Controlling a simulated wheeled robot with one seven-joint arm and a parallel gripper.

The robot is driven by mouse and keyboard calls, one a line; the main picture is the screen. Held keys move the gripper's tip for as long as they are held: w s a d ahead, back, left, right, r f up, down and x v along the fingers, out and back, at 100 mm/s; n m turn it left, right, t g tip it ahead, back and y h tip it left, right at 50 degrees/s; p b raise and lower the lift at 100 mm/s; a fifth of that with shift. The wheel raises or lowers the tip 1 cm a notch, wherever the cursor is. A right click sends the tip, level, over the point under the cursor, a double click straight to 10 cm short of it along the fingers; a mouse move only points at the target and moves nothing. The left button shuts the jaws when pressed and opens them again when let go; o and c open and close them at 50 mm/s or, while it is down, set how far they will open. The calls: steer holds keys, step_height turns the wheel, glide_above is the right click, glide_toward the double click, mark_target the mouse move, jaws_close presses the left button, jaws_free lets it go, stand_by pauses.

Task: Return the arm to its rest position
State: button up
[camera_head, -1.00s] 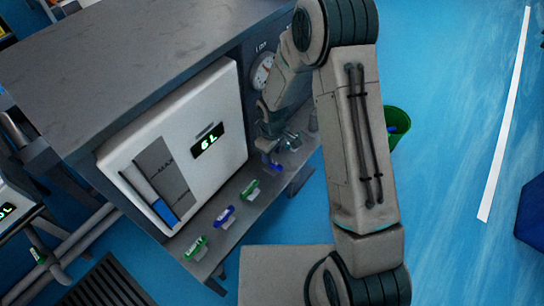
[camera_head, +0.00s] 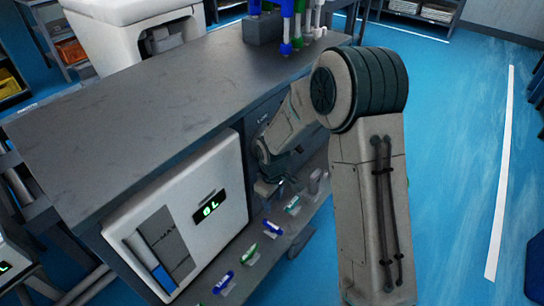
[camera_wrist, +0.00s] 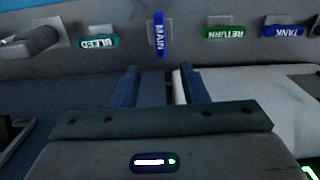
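My gripper (camera_head: 270,188) hangs in front of the grey bench, right of the white box, at the end of my bent arm. In the wrist view my gripper (camera_wrist: 160,88) is open, with an empty gap between its dark fingers. Beyond the gap the blue MAIN handle (camera_wrist: 159,34) stands upright, apart from the fingers. The teal BLEED handle (camera_wrist: 98,42), green RETURN handle (camera_wrist: 224,32) and blue TANK handle (camera_wrist: 285,31) lie sideways. In the head view my arm hides part of the bench front.
The grey bench (camera_head: 150,90) fills the left and middle. The white box (camera_head: 185,225) with a green-lit display stands beneath its top. A dark rack with blue and green items (camera_head: 262,27) stands at its far end. Blue floor (camera_head: 455,130) is clear on the right.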

steer(key=s+d+r+m+t+p, duration=0.1)
steer(key=s+d+r+m+p, duration=0.2)
steer(key=r, duration=1.1)
steer(key=s+d+r+m+t+p, duration=0.1)
steer(key=s+d+r+m+p, duration=0.3)
steer(key=s+r+p, duration=0.5)
steer(key=s+d+r+m+p, duration=0.3)
steer(key=s+d+r+p, duration=0.4)
steer(key=r, duration=1.2)
steer(key=shift+d+r+m+t+p, duration=0.2)
steer(key=shift+r+m+t+p, duration=0.2)
steer(key=shift+p, duration=0.45)
